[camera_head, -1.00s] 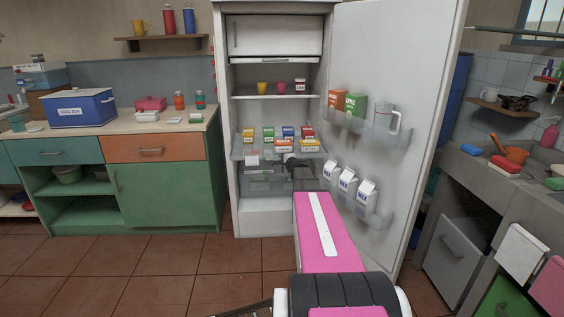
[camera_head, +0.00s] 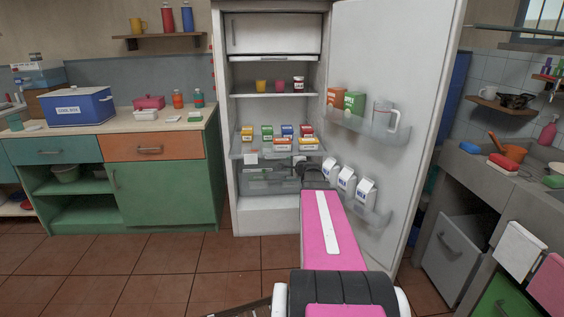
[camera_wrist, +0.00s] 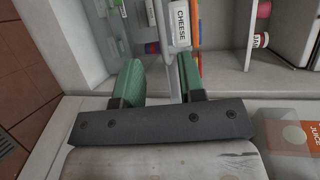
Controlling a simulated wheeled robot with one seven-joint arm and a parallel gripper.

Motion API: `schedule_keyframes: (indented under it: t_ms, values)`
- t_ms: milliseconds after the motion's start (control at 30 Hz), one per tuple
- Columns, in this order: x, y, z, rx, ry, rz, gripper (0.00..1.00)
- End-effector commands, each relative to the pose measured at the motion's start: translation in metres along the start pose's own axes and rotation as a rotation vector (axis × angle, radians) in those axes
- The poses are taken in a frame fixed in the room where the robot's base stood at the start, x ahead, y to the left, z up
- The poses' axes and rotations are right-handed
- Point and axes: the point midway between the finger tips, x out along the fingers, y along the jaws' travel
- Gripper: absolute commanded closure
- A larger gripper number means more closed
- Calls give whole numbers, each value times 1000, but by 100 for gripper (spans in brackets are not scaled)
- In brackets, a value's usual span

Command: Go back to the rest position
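My gripper (camera_wrist: 160,78) shows in the wrist view as two green fingers standing apart, with nothing between them. Beyond the fingers are the open fridge's shelves and a white carton labelled CHEESE (camera_wrist: 181,24). In the head view my pink arm reaches toward the lower part of the open fridge (camera_head: 268,217), and its dark wrist is near the door's lower shelf. The fingertips cannot be made out clearly there.
The open fridge door (camera_head: 408,110) stands to the right of my arm, with milk cartons (camera_head: 347,181) in its lower shelf, close to my wrist. Small food packs (camera_head: 287,131) stand on the fridge's middle shelf. A counter (camera_head: 128,122) is at left. The floor at left is clear.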

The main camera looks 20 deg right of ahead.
Motion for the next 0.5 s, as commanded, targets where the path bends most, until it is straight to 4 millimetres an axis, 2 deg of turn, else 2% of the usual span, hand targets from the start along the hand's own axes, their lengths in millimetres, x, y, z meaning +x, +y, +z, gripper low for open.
schedule_keyframes:
  t_ms: [167, 267, 367, 500]
  values:
    - [0, 1, 2, -5, -5, 4, 63]
    - [-1, 7, 18, -41, -36, 28, 63]
    - [-3, 21, 51, -121, -106, 83, 63]
    - [-14, 57, 117, -292, -258, 210, 63]
